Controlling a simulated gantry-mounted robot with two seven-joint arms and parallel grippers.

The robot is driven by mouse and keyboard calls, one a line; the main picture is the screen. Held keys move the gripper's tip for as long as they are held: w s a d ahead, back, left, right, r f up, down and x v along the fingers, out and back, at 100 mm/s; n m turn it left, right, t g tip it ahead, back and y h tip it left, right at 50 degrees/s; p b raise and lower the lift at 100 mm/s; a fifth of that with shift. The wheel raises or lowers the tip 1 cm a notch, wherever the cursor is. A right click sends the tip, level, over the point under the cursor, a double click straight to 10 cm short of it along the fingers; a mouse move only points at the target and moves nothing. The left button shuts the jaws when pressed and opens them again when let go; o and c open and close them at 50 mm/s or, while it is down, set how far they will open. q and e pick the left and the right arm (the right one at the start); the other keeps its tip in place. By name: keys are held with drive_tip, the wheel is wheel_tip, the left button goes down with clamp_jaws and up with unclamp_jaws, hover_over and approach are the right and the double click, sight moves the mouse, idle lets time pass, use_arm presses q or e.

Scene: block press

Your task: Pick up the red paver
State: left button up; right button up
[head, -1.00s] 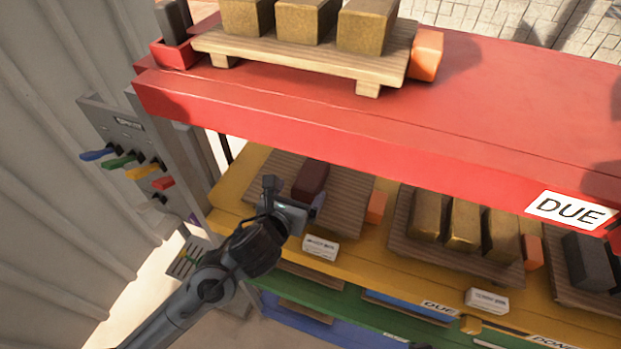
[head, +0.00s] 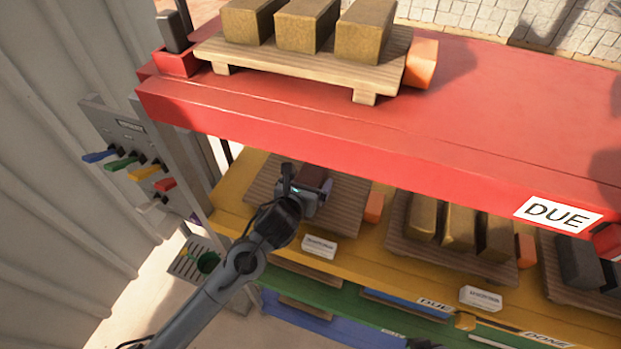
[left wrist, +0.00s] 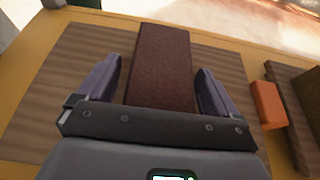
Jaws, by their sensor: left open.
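The red paver (left wrist: 161,66) is a dark red block lying on a wooden board (left wrist: 55,85) on the yellow shelf. In the left wrist view it lies between the two purple fingers of my left gripper (left wrist: 158,90), with a gap on each side. In the head view the paver (head: 313,176) is partly hidden behind my left gripper (head: 306,190), which is open. My right gripper is not in view.
The red shelf (head: 420,150) overhangs above, bearing a pallet (head: 290,68) of tan blocks. An orange block (left wrist: 268,104) lies right of the board. A lever panel (head: 128,150) stands at left.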

use_arm(q)
drive_tip(key=c, duration=1.6)
drive_tip(key=shift+r, duration=0.2)
clamp_jaws()
drive_tip(key=shift+r, duration=0.1)
